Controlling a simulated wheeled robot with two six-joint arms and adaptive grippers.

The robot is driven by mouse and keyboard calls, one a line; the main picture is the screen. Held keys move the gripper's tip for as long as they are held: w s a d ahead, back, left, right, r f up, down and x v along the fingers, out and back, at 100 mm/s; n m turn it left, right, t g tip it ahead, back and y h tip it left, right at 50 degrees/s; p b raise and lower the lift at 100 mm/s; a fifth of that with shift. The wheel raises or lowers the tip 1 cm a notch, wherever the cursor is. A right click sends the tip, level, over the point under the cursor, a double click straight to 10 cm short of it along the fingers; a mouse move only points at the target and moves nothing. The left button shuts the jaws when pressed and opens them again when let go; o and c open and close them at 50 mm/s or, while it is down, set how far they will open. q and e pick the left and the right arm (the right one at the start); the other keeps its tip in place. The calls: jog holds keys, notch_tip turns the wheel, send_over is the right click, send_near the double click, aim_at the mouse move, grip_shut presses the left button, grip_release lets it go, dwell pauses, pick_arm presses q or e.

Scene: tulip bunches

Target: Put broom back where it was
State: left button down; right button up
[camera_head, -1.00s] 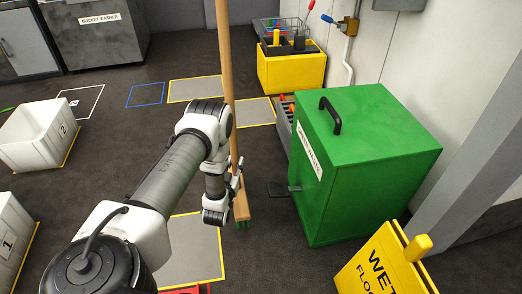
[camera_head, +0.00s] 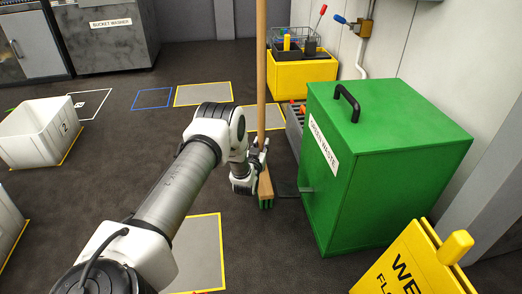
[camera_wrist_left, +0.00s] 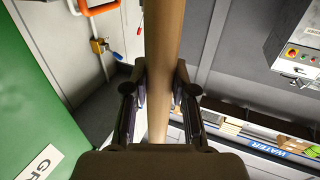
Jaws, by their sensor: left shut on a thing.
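The broom (camera_head: 261,72) stands upright in the head view, with a long wooden handle and a wooden head with green bristles (camera_head: 265,190) at the bottom. My left gripper (camera_head: 262,150) is shut on the handle low down, just above the broom head. In the left wrist view the handle (camera_wrist_left: 164,50) runs between the two fingers of the left gripper (camera_wrist_left: 160,88). I cannot tell whether the bristles touch the floor. My right gripper is not in view.
A green waste bin (camera_head: 400,135) with a pedal (camera_head: 286,189) stands close right of the broom. A yellow wet-floor sign (camera_head: 410,265) is at front right. A yellow bin (camera_head: 300,76) with tools stands behind. White crates (camera_head: 38,130) are at left. Yellow-framed floor squares (camera_head: 203,94) lie clear.

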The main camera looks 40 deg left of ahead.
pick_arm(q)
jog(key=c, duration=0.9)
grip_release()
jog(key=shift+c, duration=0.2)
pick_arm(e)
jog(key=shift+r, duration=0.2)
pick_arm(q)
jog(key=shift+s+d+r, duration=0.1)
jog(key=shift+s+r, duration=0.05)
jog(key=shift+r, duration=0.05)
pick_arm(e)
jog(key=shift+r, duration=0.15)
pick_arm(q)
jog(key=p+v, duration=0.4)
jog(key=v, duration=0.1)
jog(key=shift+r+p, duration=0.35)
jog(key=p+v, duration=0.3)
jog(key=v, duration=0.3)
jog(key=shift+s+d+f, duration=0.15)
jog(key=shift+s+f, duration=0.2)
jog(key=shift+f, duration=0.05)
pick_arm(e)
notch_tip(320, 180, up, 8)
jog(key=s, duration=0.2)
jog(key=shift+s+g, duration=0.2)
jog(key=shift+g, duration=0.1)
